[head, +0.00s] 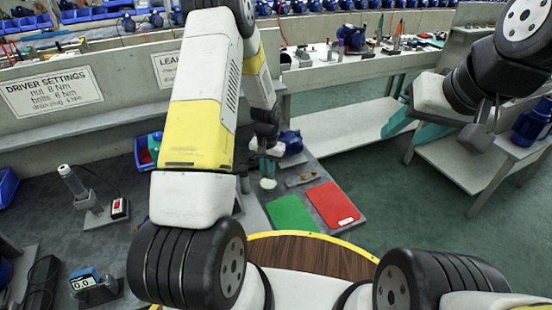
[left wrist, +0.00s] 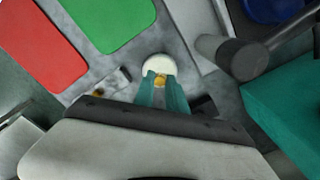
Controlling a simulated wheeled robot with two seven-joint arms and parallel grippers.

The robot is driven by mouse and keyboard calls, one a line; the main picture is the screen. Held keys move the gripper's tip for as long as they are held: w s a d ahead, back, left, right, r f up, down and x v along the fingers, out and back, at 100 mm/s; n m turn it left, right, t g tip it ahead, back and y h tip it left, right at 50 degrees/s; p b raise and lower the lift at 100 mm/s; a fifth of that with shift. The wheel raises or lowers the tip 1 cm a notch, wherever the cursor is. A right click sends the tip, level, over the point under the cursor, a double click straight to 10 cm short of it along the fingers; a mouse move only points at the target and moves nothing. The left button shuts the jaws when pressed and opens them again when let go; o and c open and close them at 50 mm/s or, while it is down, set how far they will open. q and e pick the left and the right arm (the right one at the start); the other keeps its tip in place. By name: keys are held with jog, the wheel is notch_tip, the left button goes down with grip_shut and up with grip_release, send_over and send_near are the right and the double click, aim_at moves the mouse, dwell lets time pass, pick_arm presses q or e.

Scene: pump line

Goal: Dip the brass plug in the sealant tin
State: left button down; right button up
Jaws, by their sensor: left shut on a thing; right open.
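My left gripper (left wrist: 163,92) is shut on the brass plug (left wrist: 160,80), which shows as a small golden piece between the teal fingertips. In the left wrist view the round sealant tin (left wrist: 158,64), with a white top, lies directly beyond the fingertips. The plug overlaps the tin's near part in that view; I cannot tell whether it touches the sealant. In the head view the tin (head: 267,184) stands on the grey bench, left of the mats, with my left gripper (head: 267,164) just above. My right gripper (head: 412,121) is open, far off at right.
A green mat (head: 291,214) and a red mat (head: 333,203) lie right of the tin. Small brass parts (head: 303,177) sit behind them. A blue pump (head: 291,143) stands behind the gripper. A screwdriver on a stand (head: 72,182) is at left.

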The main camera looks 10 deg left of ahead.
pick_arm(q)
jog(key=shift+r, duration=2.35)
